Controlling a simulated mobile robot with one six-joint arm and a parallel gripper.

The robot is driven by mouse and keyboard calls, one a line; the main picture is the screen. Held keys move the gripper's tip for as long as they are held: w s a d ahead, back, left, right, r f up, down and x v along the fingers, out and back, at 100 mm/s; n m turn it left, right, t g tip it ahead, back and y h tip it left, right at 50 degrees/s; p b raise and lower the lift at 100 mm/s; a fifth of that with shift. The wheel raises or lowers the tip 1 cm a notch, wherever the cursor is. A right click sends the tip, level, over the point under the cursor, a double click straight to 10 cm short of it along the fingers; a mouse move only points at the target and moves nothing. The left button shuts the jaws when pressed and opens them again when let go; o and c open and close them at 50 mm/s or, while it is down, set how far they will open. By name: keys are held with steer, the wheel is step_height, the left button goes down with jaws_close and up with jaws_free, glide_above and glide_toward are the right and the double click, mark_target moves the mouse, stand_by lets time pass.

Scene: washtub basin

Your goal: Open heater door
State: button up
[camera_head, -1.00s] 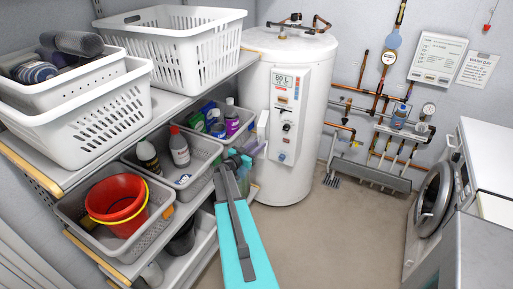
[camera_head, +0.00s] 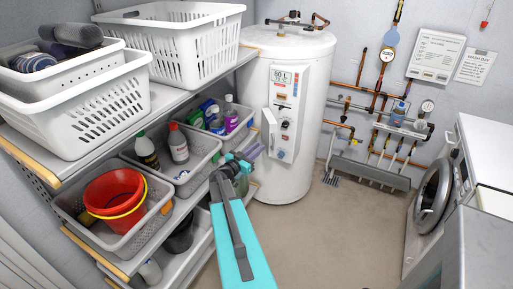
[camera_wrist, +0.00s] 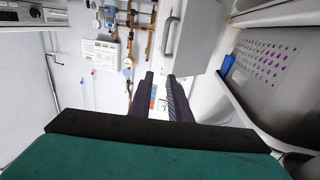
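The heater (camera_head: 303,150) is a white upright cylinder with a control panel of dials and labels on its front. Its small white heater door (camera_head: 269,130) stands swung out at the panel's left side, with dials uncovered beside it. In the wrist view, which looks upside down, the door (camera_wrist: 190,38) shows at top centre with a grey handle (camera_wrist: 171,37). My gripper (camera_head: 250,152) is below and left of the door in the head view. Its dark purple fingers (camera_wrist: 160,80) are apart with a gap between them. They hold nothing and look clear of the handle.
Shelves with a grey bin (camera_head: 180,165), a red bucket (camera_head: 115,195) and white baskets (camera_head: 195,50) stand close on my left. Pipes (camera_head: 385,95) line the back wall. A washing machine (camera_head: 435,195) stands at right. The floor (camera_head: 340,230) between is clear.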

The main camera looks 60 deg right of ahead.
steer(key=shift+s+a+r+b, duration=0.1)
steer(key=shift+s+a+b, duration=0.1)
steer(key=shift+s+a, duration=0.45)
steer(key=shift+s+a+r+b, duration=0.15)
steer(key=shift+s+a, duration=0.2)
steer(key=shift+a, duration=0.5)
steer(key=shift+s+a+b, duration=0.2)
steer(key=shift+s+a, duration=0.3)
steer(key=shift+a, duration=0.25)
steer(key=shift+c, duration=0.4)
jaws_close()
steer(key=s+d+f+m+t+y+b, duration=0.45)
steer(key=d+f+t+b, duration=0.35)
steer(key=d+f+b, duration=0.4)
steer(key=s+r+t+y+b, duration=0.3)
steer(key=s+r+t+b, duration=0.3)
steer(key=s+t+b, duration=0.2)
steer(key=shift+s+a+r+m+t, duration=0.2)
steer(key=shift+s+m+t, duration=0.35)
steer(key=shift+s, duration=0.65)
